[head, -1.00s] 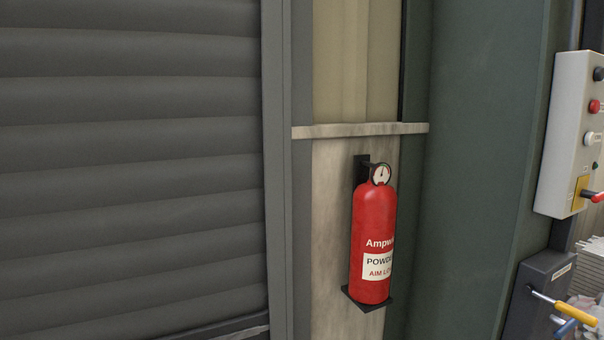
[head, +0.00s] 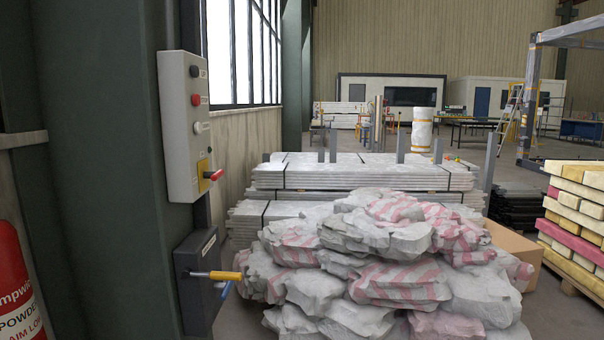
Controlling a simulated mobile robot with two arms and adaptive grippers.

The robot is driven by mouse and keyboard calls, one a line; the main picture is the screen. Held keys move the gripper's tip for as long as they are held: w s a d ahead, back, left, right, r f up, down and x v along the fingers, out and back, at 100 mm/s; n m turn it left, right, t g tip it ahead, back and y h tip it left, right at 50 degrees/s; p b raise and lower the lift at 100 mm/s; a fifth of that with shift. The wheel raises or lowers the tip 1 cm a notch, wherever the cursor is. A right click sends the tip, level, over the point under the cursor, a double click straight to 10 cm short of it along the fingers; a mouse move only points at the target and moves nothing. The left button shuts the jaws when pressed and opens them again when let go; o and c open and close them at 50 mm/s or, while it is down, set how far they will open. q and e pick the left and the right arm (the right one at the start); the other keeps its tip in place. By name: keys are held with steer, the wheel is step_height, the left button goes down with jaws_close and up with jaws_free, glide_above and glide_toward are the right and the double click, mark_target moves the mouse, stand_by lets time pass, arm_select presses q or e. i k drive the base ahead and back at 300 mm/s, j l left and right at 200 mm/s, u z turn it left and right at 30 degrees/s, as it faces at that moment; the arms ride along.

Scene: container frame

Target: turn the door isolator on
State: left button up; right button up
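A pale grey control box (head: 182,128) is fixed to the side of the dark green column at the left of the head view. The labels are too small to read. Neither gripper is in view.
A red fire extinguisher (head: 14,290) is at the left edge. A heap of grey and pink sacks (head: 390,260) stands close on the right, before stacked sheets (head: 350,180).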

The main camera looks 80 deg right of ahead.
mark_target(214, 176)
steer(key=z, duration=2.05)
